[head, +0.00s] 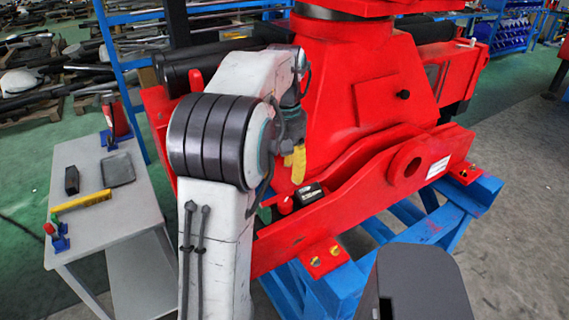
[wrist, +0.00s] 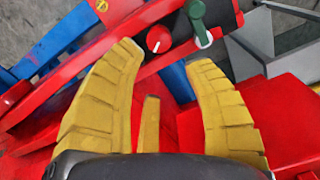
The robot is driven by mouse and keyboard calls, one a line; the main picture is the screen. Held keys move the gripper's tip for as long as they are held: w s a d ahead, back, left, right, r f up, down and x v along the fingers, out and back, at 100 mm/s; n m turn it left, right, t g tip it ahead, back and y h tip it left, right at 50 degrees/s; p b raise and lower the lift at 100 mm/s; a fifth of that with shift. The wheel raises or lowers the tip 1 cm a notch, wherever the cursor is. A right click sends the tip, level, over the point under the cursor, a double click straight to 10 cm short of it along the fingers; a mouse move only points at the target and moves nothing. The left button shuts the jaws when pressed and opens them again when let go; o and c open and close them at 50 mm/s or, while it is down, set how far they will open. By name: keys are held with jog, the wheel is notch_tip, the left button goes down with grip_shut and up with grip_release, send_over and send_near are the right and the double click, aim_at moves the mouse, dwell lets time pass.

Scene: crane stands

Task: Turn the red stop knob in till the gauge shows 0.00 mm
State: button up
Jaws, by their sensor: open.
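The red stop knob (wrist: 158,40), round with a white mark on its face, shows in the wrist view just beyond my gripper's fingertips, between their lines. In the head view it is a small red knob (head: 285,204) on the red crane beam. A small black block, perhaps the gauge (head: 308,194), sits beside it; no reading can be made out. My gripper (wrist: 167,54), with yellow fingers, is open and empty. In the head view the gripper (head: 295,165) hangs above the knob, apparently apart from it.
A green lever (wrist: 203,36) stands close to the right of the knob in the wrist view. The red crane beam (head: 370,190) rests on a blue stand (head: 440,228). A grey side table (head: 120,210) with several small objects is at left.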

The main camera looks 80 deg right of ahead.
jog(key=shift+r, duration=0.75)
